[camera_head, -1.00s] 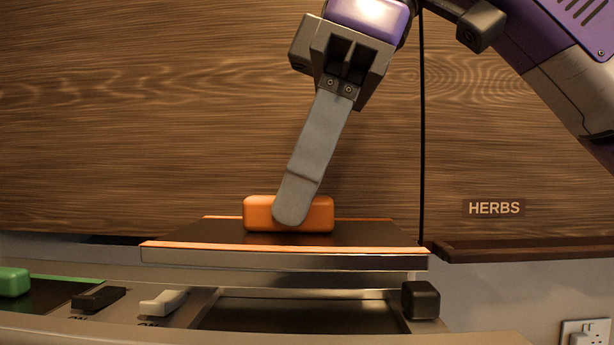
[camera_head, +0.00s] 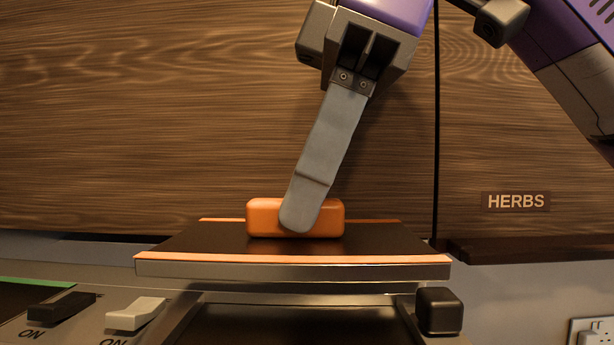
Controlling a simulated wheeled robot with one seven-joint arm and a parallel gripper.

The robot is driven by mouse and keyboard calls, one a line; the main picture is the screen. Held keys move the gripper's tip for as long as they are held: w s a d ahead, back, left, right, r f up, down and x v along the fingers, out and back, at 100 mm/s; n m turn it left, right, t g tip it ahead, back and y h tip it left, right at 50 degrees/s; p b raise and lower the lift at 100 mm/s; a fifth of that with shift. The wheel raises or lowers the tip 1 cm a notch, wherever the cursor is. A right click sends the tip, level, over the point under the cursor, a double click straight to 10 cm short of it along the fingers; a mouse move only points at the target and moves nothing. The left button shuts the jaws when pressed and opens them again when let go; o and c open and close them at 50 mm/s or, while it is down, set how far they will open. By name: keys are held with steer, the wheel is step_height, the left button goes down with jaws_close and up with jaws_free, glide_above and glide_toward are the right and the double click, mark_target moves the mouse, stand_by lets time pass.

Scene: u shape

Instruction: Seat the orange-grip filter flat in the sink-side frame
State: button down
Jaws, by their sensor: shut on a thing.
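The filter is a dark flat panel (camera_head: 200,240) with orange edge strips and a metal front rim. Its orange grip (camera_head: 265,217) stands on top. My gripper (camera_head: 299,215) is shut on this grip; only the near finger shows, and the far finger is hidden. The filter is held roughly level above the frame (camera_head: 270,298), whose dark opening (camera_head: 260,328) shows below the filter's front rim. Whether the filter's back edge touches anything is hidden.
A black knob (camera_head: 439,311) stands at the frame's right. A black switch (camera_head: 60,308) and a pale switch (camera_head: 135,313) are at the left, beside a green-edged panel (camera_head: 30,285). A wooden cabinet front with a HERBS label (camera_head: 515,201) is behind.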

mark_target(314, 236)
steer(key=shift+f+b, duration=1.15)
steer(key=shift+f, duration=1.25)
steer(key=shift+p, duration=1.3)
steer(key=shift+f+b, duration=0.6)
steer(key=shift+f, duration=0.6)
steer(key=c, duration=1.2)
jaws_free()
steer(key=shift+v, duration=3.95)
